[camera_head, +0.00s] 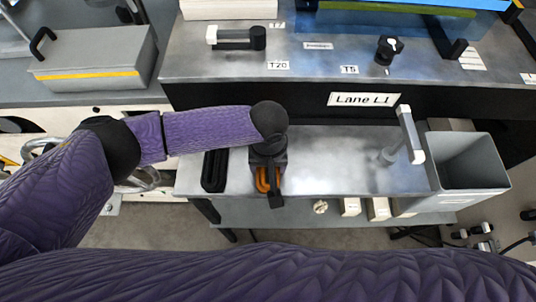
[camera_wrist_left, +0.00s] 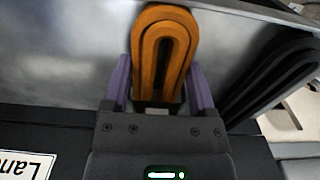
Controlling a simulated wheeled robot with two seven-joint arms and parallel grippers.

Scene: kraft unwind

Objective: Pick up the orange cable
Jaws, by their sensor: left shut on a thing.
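The orange cable (camera_head: 262,181) is a flat coiled loop on the metal shelf below the "Lane L1" label. It shows large in the left wrist view (camera_wrist_left: 146,48), as a long orange loop with a dark middle. My left gripper (camera_head: 267,184) reaches down over it and hides part of it in the head view. In the left wrist view its two purple fingers (camera_wrist_left: 158,88) are shut on the near part of the loop, one on each side. I cannot tell if the cable is clear of the shelf. My right gripper is not in view.
A black coiled cable (camera_head: 214,171) lies just left of the orange one. An upright white-topped handle (camera_head: 410,134) and a grey open bin (camera_head: 469,165) stand at the shelf's right. The shelf (camera_head: 335,165) between is clear. The raised metal bench (camera_head: 300,68) is behind.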

